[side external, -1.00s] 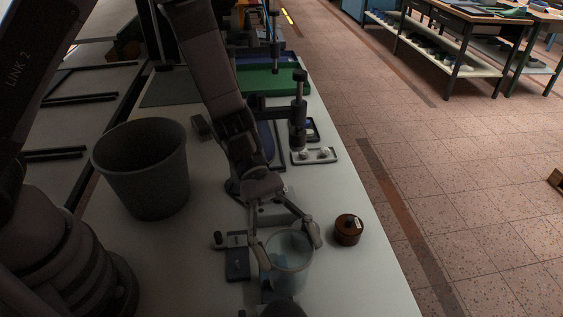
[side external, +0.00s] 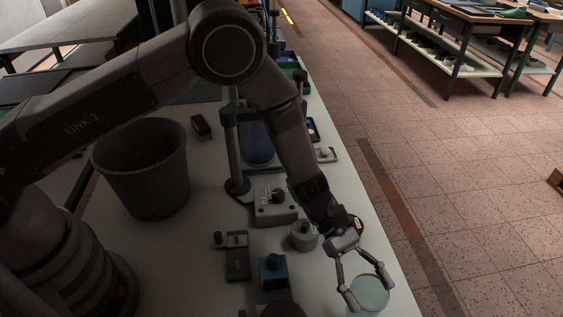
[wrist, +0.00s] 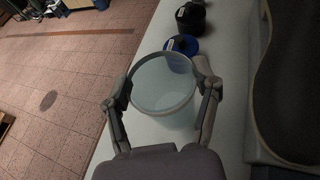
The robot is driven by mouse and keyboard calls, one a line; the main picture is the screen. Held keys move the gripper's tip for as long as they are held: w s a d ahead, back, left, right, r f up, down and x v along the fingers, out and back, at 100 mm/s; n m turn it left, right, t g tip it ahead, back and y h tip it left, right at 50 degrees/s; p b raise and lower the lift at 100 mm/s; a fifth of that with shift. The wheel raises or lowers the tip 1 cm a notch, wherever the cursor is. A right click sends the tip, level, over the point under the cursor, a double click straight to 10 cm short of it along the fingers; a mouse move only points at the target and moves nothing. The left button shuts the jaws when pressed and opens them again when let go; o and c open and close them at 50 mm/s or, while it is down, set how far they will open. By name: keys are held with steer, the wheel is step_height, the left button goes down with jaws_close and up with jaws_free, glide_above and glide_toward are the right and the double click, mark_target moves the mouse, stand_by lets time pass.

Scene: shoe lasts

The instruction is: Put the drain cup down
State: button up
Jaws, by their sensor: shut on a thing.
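The drain cup (side external: 369,294) is a clear, pale, round cup near the front right edge of the white bench. My gripper (side external: 371,290) is shut on it, with one finger on each side. In the wrist view the cup (wrist: 163,92) sits upright between the two fingers of my gripper (wrist: 168,90), its open rim towards the camera, and looks empty. Its base is hard to see, so I cannot tell whether it touches the bench.
A large grey bin (side external: 143,168) stands on the left of the bench. Grey and blue fixtures (side external: 274,270) stand left of the cup. The brown lidded pot is mostly hidden behind my wrist. The bench edge (side external: 405,290) is close to the cup's right, with tiled floor beyond.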

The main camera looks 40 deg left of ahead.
mark_target(367, 292)
steer(key=shift+w+d+f, duration=0.3)
steer(key=shift+d+f, duration=0.15)
steer(key=shift+f, duration=0.15)
steer(key=shift+w+d+f, duration=0.25)
steer(key=shift+d+f, duration=0.15)
steer(key=shift+f, duration=0.2)
steer(key=shift+w+d+f, duration=0.1)
steer(key=shift+f, duration=1.55)
steer(key=o, duration=1)
steer(key=shift+f, duration=0.1)
